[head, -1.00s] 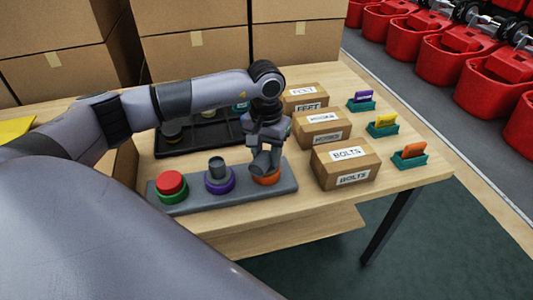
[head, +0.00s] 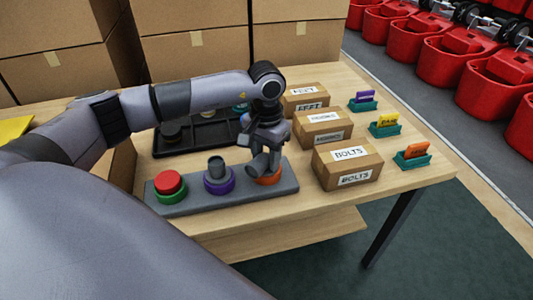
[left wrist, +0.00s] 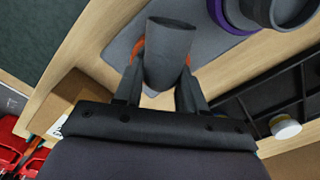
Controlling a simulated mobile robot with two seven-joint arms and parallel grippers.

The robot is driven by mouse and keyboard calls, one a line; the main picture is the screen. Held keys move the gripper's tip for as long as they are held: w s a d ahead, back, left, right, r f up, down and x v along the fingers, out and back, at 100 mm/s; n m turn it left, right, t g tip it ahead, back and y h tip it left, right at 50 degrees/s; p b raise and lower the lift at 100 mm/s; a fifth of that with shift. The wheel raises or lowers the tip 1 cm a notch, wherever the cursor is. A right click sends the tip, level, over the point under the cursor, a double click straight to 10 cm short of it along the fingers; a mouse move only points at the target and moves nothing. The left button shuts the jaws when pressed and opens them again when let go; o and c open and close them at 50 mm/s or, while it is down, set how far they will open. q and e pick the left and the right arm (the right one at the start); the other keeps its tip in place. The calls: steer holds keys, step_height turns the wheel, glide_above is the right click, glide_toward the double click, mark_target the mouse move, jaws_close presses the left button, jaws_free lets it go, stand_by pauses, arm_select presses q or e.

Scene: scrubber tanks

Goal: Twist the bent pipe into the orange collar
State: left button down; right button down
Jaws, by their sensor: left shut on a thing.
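The bent pipe (head: 258,164) is a dark grey elbow at the orange collar (head: 269,180), on the right end of the grey base (head: 215,196). My left gripper (head: 268,148) points down from above and is shut on the pipe. In the left wrist view the pipe (left wrist: 168,55) sits between the two fingers, its wide end toward the camera. Parts of the orange collar (left wrist: 138,47) show beside it. The pipe hides most of the collar, so I cannot tell how deep it sits. My right gripper is not in view.
The purple collar (head: 219,184) holds a grey pipe piece, and a red cap (head: 168,182) sits on the green collar (head: 170,196). A black compartment tray (head: 200,138) lies behind. Labelled boxes, including the bolts box (head: 347,165), stand close on the right. Card holders (head: 412,160) stand further right.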

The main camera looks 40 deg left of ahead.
arm_select(q)
steer(key=shift+f, duration=0.2)
steer(key=c, duration=0.6)
jaws_free()
steer(key=shift+s, duration=0.1)
steer(key=o, duration=0.6)
steer(key=shift+r, duration=0.1)
steer(key=shift+r, duration=0.2)
steer(key=shift+r+p, duration=2.2)
steer(key=shift+r, duration=1.25)
